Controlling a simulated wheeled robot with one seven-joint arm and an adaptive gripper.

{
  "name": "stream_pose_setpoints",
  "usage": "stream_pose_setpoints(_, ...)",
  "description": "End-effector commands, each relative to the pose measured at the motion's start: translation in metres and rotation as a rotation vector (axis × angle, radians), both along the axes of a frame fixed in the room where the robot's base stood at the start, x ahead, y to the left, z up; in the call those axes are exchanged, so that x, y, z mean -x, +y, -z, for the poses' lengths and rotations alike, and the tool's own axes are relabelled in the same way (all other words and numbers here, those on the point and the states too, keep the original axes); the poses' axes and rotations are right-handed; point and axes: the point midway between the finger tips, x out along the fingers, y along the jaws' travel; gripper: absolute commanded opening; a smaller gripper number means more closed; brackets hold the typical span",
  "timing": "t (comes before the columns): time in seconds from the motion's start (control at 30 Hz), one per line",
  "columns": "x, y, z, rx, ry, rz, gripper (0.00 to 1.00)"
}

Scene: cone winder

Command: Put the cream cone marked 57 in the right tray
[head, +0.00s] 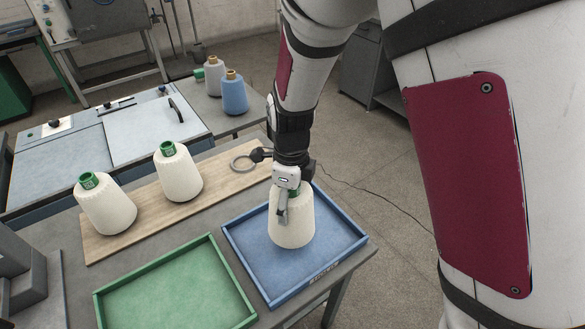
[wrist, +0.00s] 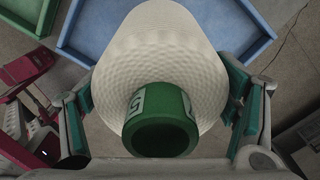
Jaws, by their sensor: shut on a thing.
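A cream cone (head: 292,222) with a green tube top is in my gripper (head: 284,196), over the blue tray (head: 343,262), which is the right-hand of the two trays. In the wrist view the cream cone (wrist: 160,50) sits between the two fingers of my gripper (wrist: 165,110), its green tube (wrist: 160,122) toward the camera. Part of a white mark shows on the tube, with a 5 readable; the rest is hidden. The cone is upright in the head view. I cannot tell whether its base touches the tray floor.
An empty green tray (head: 175,290) stands left of the blue one. Two more cream cones with green tops, one left (head: 105,205) and one nearer the middle (head: 178,172), stand on a wooden board (head: 225,176). A blue cone (head: 234,95) and a grey cone (head: 214,75) stand behind.

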Motion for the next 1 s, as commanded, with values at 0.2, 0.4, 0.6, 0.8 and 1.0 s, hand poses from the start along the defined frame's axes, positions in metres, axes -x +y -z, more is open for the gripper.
stream_pose_setpoints(0.2, -0.008, -0.006, 0.004, 0.001, 0.001, 0.000, 0.48)
stream_pose_setpoints(0.4, -0.007, -0.007, 0.028, 0.002, 0.003, 0.001, 0.48)
stream_pose_setpoints(0.6, -0.007, -0.005, 0.035, -0.001, -0.001, -0.001, 0.48)
stream_pose_setpoints(0.8, -0.007, -0.006, 0.037, 0.000, -0.001, 0.000, 0.48)
stream_pose_setpoints(1.0, -0.007, -0.006, 0.039, 0.000, 0.000, 0.000, 1.00)
